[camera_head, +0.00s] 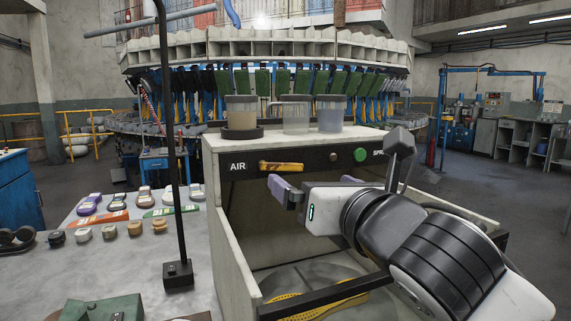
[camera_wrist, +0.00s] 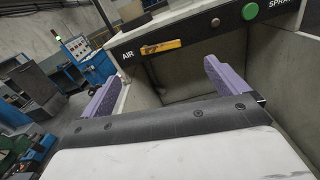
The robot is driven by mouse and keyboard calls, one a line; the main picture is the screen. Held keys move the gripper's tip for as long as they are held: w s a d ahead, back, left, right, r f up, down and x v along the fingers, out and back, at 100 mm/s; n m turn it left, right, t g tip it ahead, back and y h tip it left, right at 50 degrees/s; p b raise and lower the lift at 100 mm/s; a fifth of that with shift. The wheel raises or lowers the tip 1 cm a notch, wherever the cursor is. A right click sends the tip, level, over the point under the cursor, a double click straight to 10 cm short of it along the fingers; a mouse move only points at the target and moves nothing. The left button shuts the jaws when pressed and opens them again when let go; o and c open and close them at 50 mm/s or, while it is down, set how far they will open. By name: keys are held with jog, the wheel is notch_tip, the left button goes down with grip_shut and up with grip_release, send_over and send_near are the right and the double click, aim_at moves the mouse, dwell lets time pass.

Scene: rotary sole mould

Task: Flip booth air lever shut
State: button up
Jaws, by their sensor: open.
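The booth air lever (camera_head: 282,167) is a worn yellow-orange handle on the black front panel, just right of the word AIR. It lies roughly level, pointing right. It also shows in the wrist view (camera_wrist: 161,47), beyond and between my fingertips. My gripper (camera_head: 281,189) is in front of the booth, a little below the lever and apart from it. Its purple fingers are spread wide with nothing between them, as the wrist view (camera_wrist: 158,78) shows. The booth (camera_head: 228,235) is a pale box with an open front.
Several cups, one a clear cup (camera_head: 296,115), stand on the booth top. A thin black post (camera_head: 174,150) rises left of the booth.

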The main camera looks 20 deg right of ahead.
aim_at(284, 164)
jog(key=w+p, duration=0.1)
jog(key=w, duration=1)
jog(key=shift+w+a, duration=0.2)
jog(key=shift+c, duration=0.5)
jog(key=c, duration=1.3)
jog(key=shift+r+p, duration=0.25)
jog(key=shift+p, duration=0.55)
jog(key=shift+r+n+p, duration=0.1)
jog(key=shift+n+p, duration=0.3)
jog(key=shift+n, duration=0.4)
jog(key=o, duration=1.4)
